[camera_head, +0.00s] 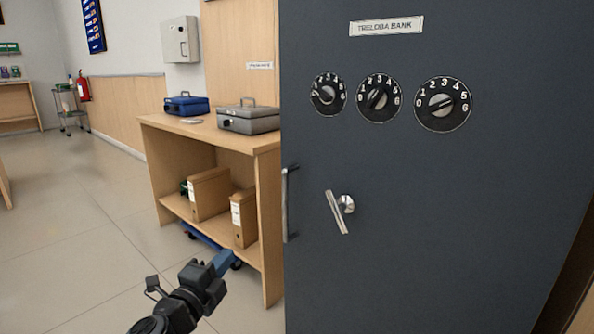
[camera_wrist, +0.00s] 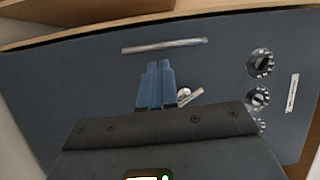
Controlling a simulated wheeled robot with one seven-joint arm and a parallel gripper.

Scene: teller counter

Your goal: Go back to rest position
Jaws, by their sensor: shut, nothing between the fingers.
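My gripper (camera_head: 222,262) is at the lower middle of the head view, in front of the wooden counter and left of the dark safe (camera_head: 430,220). Its blue fingers are shut and empty. In the wrist view my gripper (camera_wrist: 157,68) shows with its fingertips together, seen against the dark safe door (camera_wrist: 80,90). It appears apart from the door, though the exact gap is hard to tell. The safe's silver lever (camera_head: 338,212) is tilted, and its vertical bar handle (camera_head: 289,203) is at the door's left edge. Three numbered dials (camera_head: 377,99) sit above.
A wooden counter (camera_head: 160,122) stands left of the safe, with a blue cash box (camera_head: 187,104) and a grey cash box (camera_head: 248,119) on top. Binders (camera_head: 209,194) stand on its lower shelf. The tiled floor (camera_head: 60,220) at the left is clear. A cart (camera_head: 72,118) stands far back.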

